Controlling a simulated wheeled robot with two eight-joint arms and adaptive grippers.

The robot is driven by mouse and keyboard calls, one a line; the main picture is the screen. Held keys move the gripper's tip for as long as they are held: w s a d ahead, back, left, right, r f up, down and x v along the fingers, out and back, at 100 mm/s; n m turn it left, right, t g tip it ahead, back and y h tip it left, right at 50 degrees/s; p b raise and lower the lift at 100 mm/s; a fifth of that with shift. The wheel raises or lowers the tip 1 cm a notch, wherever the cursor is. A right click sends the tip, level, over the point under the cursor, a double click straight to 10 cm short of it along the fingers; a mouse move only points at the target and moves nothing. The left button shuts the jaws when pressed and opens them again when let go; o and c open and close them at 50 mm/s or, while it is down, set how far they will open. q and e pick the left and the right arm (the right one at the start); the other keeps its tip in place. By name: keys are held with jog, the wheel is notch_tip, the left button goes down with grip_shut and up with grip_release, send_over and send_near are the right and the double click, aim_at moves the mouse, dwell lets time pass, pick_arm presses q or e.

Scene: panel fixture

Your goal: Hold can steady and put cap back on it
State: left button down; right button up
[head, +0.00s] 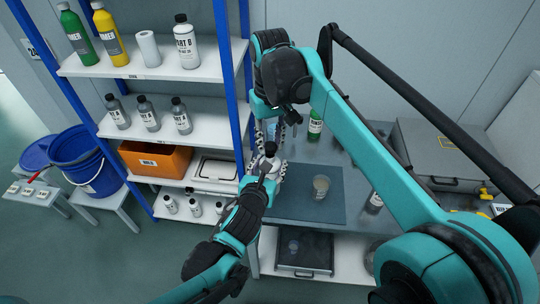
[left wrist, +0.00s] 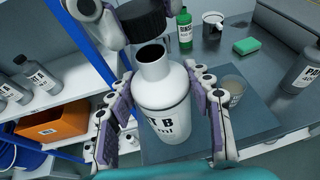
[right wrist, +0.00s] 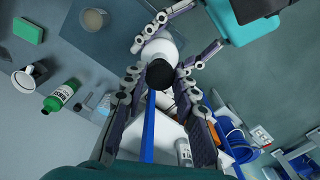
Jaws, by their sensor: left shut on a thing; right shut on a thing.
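The white can (left wrist: 163,92) with a "PART B" label stands upright with its mouth open in the left wrist view. My left gripper (left wrist: 168,118) is shut around its body, one finger on each side. The black cap (left wrist: 141,20) is above the can's neck, apart from the rim and a little tilted and offset. My right gripper (right wrist: 160,82) is shut on the cap (right wrist: 160,74), which hides much of the can from above in the right wrist view. In the head view the can (head: 272,163) is at the left end of the workbench, partly covered by the grippers.
A blue-grey mat (head: 300,205) bears a small cup (head: 321,187). A green bottle (head: 316,124), a sponge (left wrist: 246,45) and a grey bottle (left wrist: 303,70) are around it. A shelf with a blue post (head: 228,90) stands close at the left.

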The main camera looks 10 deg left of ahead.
aim_at(273, 159)
dwell(0.3)
jog(key=shift+f, duration=0.9)
jog(key=shift+f, duration=0.55)
